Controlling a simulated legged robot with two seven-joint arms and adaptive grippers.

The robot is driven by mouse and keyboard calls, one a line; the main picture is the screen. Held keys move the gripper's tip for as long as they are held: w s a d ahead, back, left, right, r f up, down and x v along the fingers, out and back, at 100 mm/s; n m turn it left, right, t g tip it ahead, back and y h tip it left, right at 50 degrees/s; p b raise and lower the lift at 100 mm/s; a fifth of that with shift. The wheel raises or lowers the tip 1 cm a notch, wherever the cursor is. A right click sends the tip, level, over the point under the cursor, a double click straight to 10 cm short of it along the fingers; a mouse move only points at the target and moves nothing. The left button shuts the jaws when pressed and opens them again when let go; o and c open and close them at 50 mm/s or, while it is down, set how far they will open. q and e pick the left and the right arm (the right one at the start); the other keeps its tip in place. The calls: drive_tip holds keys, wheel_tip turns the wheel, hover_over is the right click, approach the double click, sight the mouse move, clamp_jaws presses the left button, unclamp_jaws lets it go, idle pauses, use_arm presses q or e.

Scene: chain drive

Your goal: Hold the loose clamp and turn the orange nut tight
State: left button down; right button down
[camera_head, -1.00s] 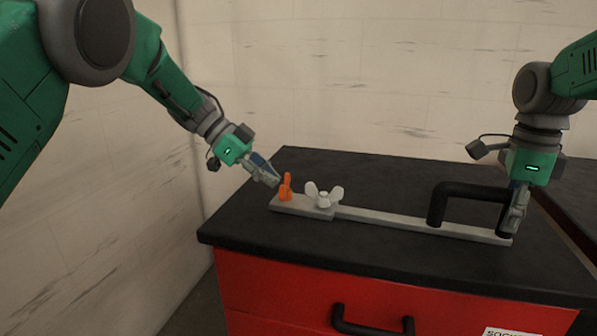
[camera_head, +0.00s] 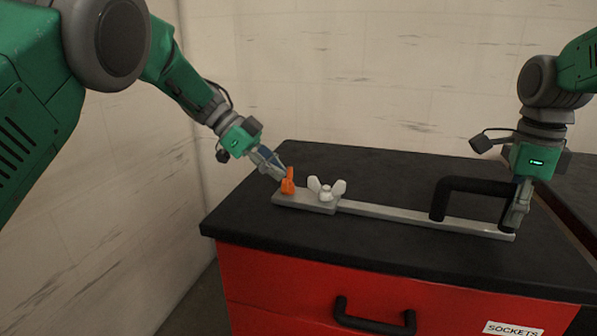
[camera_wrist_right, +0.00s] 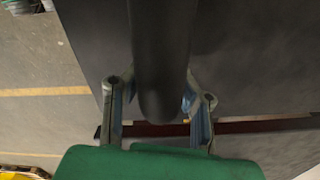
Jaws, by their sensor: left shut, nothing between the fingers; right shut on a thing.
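The clamp is a long grey bar (camera_head: 385,215) lying on the black cabinet top, with a black handle (camera_head: 470,184) near its right end. An orange nut (camera_head: 288,183) with an upright wing stands on the bar's left end. A white wing nut (camera_head: 326,190) sits just right of it. My left gripper (camera_head: 281,174) is shut and empty, its tips right at the orange nut's upper left; I cannot tell whether they touch. My right gripper (camera_head: 518,214) is shut on the black handle's right leg. In the right wrist view the handle (camera_wrist_right: 161,55) runs between its fingers.
The black top (camera_head: 390,170) of the red cabinet (camera_head: 270,285) is clear behind and in front of the bar. A wall (camera_head: 350,80) stands behind it. A drawer pull (camera_head: 375,322) and a SOCKETS label (camera_head: 515,329) are on the cabinet front.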

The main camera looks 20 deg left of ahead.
use_arm(q)
drive_tip(key=shift+w+d+m+g, duration=0.2)
drive_tip(key=shift+m+g, duration=0.1)
drive_tip(key=shift+m, duration=0.1)
drive_tip(key=shift+d, duration=0.15)
drive_tip(key=shift+w+d, duration=0.5)
drive_tip(key=shift+d, duration=0.3)
drive_tip(key=shift+s+d, duration=0.1)
drive_tip(key=shift+d, duration=1)
idle(0.8)
